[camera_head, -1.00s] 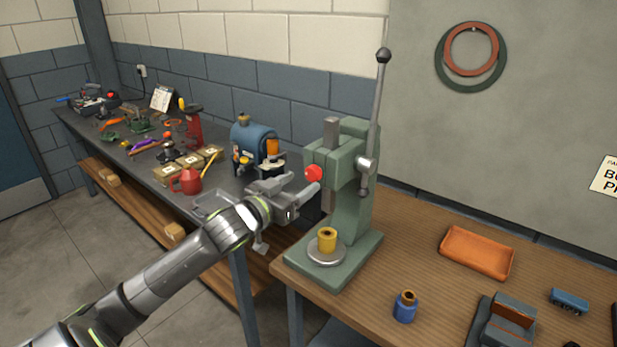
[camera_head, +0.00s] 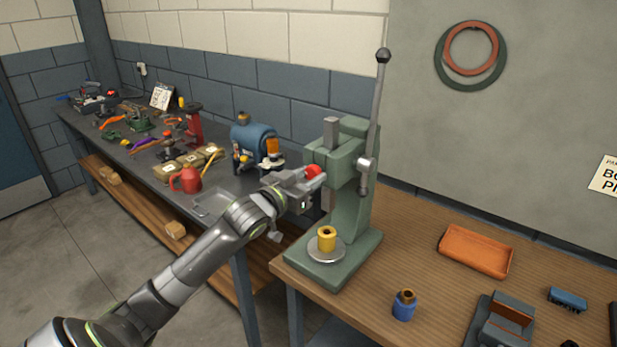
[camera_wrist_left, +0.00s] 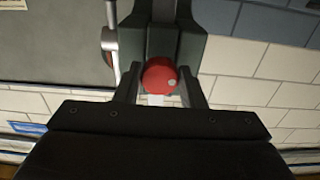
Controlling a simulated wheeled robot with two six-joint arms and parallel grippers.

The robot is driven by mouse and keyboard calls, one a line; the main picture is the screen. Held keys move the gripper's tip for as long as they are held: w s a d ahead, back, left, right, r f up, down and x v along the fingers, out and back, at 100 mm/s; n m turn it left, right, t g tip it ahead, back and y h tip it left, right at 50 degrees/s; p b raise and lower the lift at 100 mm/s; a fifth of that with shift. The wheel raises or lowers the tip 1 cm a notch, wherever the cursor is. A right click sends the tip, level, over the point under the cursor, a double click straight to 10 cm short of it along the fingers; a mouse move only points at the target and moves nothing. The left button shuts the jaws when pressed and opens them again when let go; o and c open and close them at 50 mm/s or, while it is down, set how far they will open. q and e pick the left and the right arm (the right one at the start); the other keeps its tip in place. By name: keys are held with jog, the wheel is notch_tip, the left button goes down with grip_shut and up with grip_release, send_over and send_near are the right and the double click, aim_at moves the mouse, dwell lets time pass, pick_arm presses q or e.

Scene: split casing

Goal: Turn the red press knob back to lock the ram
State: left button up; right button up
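The red press knob (camera_head: 314,171) is on the left side of the green press (camera_head: 347,212), at the height of its head. My left gripper (camera_head: 308,176) is at the knob, coming from the left. In the left wrist view, the round red knob (camera_wrist_left: 159,76) with a small pale dot sits between the two fingertips of the left gripper (camera_wrist_left: 159,88). The fingers lie close along both sides of it; whether they press on it I cannot tell. The grey ram (camera_head: 330,130) sticks up above the press head. My right gripper is not in view.
A yellow bushing (camera_head: 327,238) stands on the round plate of the press base. The long lever (camera_head: 377,105) rises at the press's right. A blue bottle-like part (camera_head: 404,306) and an orange tray (camera_head: 476,251) are on the wooden bench. A cluttered grey bench (camera_head: 226,203) lies behind my left arm.

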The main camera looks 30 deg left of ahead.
pick_arm(q)
jog(key=shift+c, duration=0.6)
jog(key=shift+m, duration=0.4)
jog(key=m+b, duration=0.1)
jog(key=m, duration=0.3)
jog(key=m+b, duration=0.1)
jog(key=m, duration=0.3)
jog(key=shift+a, duration=0.1)
jog(key=m+b, duration=0.2)
jog(key=m, duration=0.3)
jog(key=m+b, duration=0.1)
jog(key=m, duration=0.3)
